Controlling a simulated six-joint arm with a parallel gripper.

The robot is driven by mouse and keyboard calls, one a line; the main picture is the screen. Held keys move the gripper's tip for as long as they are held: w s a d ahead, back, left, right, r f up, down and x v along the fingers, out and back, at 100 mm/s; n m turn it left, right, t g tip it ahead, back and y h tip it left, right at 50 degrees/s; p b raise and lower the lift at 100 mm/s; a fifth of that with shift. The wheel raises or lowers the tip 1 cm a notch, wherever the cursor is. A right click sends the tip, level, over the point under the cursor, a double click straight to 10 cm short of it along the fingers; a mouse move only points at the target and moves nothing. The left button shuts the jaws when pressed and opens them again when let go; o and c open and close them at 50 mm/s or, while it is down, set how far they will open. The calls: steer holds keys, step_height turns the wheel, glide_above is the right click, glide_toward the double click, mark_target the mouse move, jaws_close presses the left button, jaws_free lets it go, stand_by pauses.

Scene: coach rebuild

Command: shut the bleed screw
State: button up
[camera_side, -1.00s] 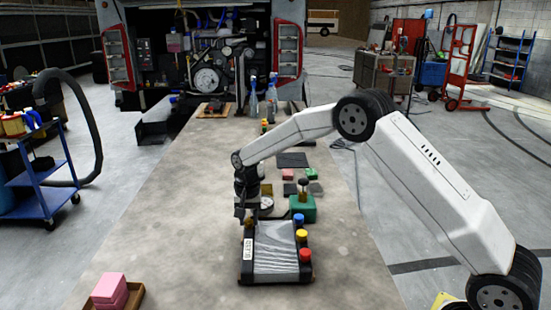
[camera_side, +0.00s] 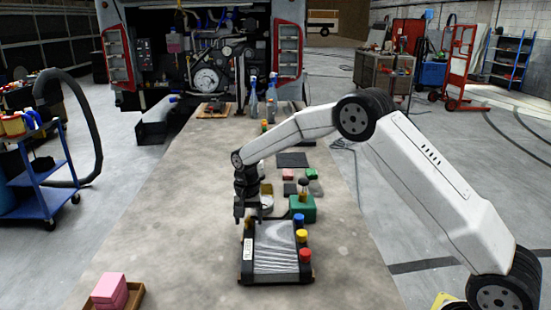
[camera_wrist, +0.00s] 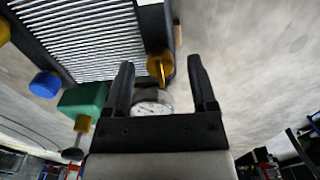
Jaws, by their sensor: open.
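The radiator (camera_side: 275,250), with a black frame and silvery fins, lies on the workbench. Its fins also fill the upper left of the wrist view (camera_wrist: 80,40). A brass-yellow bleed screw (camera_wrist: 160,67) with a flat tab stands at the radiator's corner. In the wrist view my gripper (camera_wrist: 161,64) is open, with one finger on either side of the screw's line of sight and gaps on both sides. In the side view my gripper (camera_side: 247,217) points down over the radiator's far left corner and largely hides the screw. Contact cannot be told.
A green block (camera_side: 303,208) with a dark-knobbed stem stands just behind the radiator. Blue (camera_side: 298,219), yellow (camera_side: 301,236) and red (camera_side: 305,255) caps line its right side. A round gauge (camera_wrist: 152,105) shows between my fingers.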

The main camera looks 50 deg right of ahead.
mark_target(249, 219)
steer(key=shift+r, duration=3.8)
steer(key=s+f+n+t, duration=0.1)
steer(key=s+n, duration=0.3)
steer(key=s, duration=0.9)
steer(key=s+a+f+n+t, duration=0.1)
steer(key=s+f+n, duration=0.2)
steer(key=s, duration=1.1)
steer(key=shift+s+a+n+t, duration=0.15)
steer(key=shift+a+n+t, duration=0.15)
steer(key=shift+n, duration=0.8)
